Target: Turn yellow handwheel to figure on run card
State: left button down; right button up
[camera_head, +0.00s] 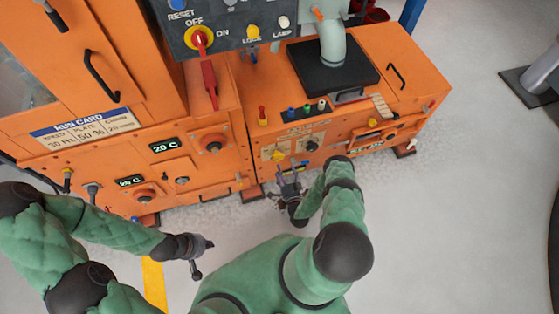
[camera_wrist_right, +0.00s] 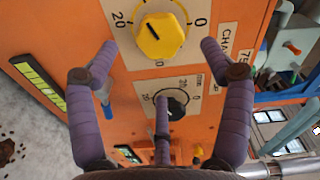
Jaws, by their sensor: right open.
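The yellow handwheel (camera_wrist_right: 160,35) is a chunky dial on a white plate marked 20 and 0, on the orange machine front; in the head view it is small (camera_head: 278,155). A dark mark shows on its face, but I cannot read its exact figure. My right gripper (camera_wrist_right: 158,48) is open, its fingers spread to either side of the handwheel, apart from it; in the head view it is close to the panel (camera_head: 288,182). The run card (camera_head: 85,130) reads 30 Hz, 50 % and what looks like 20 minutes. My left gripper (camera_head: 203,252) hangs over the floor.
A black knob (camera_wrist_right: 172,104) with its own scale plate sits beside the yellow handwheel. A red-handled switch (camera_head: 208,80) and a control box (camera_head: 225,28) are above. Green displays (camera_head: 165,146) are at left.

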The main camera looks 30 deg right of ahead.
aim_at(279, 159)
jog(key=b+x, duration=0.1)
jog(key=x, duration=0.5)
jog(key=shift+w+b, duration=0.35)
jog(key=shift+b, duration=0.05)
jog(key=c, duration=1.1)
